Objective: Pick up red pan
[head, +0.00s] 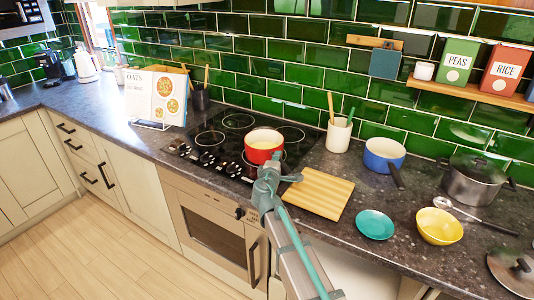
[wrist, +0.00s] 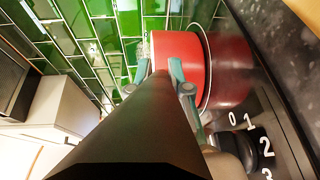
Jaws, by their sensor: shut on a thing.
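The red pan (head: 264,150), with a pale inside, is upright over the right front part of the black hob (head: 222,160) in the head view. In the wrist view the red pan (wrist: 178,52) is beyond the fingers, with its dark red reflection beside it in the glossy hob. Its dark handle (wrist: 135,130) runs toward the wrist camera. My gripper (head: 268,178) is at the handle side of the pan, and in the wrist view my gripper (wrist: 162,75) has its fingers on both sides of the handle, shut on it.
A wooden board (head: 320,194) lies right of my gripper. A blue pan (head: 384,152), teal plate (head: 375,224), yellow bowl (head: 440,226) and grey pot (head: 470,182) stand further right. A utensil holder (head: 339,136) is behind the board. A cookbook (head: 157,97) stands left of the hob.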

